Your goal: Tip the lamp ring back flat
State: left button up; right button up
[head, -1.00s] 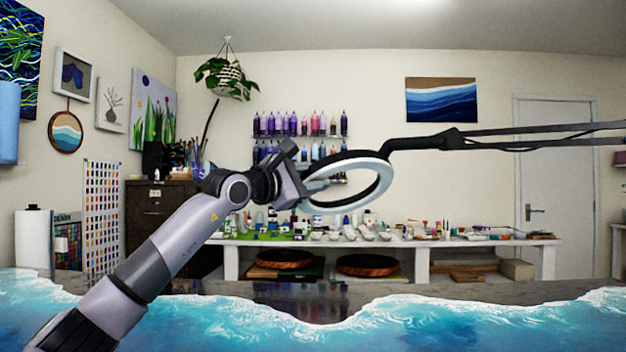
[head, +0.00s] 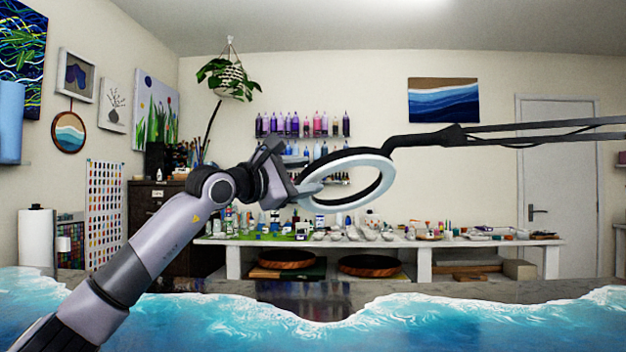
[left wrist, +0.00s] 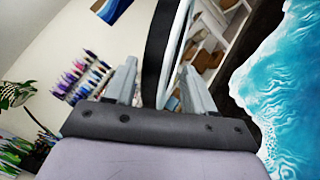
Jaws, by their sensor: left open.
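The lamp ring (head: 374,197), white-faced with a black housing, hangs from a black jointed arm (head: 430,140) in the head view. It is tilted, its right side higher than its left and its open middle showing. My left gripper (head: 312,187) is at the ring's left edge. In the left wrist view my left gripper (left wrist: 158,82) has its fingers apart, and the ring (left wrist: 153,60) runs as a dark and white band between them. I cannot tell whether either finger touches it. My right gripper is not in view.
A resin table (head: 450,320) with blue waves spans the foreground, clear on top. A white bench (head: 420,243) crowded with small supplies stands behind, with bottle shelves (head: 300,134) on the wall above. The lamp's arm reaches off to the right.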

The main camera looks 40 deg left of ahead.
pick_arm(q)
jog(key=shift+b+v, duration=0.3)
jog(key=shift+v, duration=1.65)
jog(key=shift+d, duration=0.1)
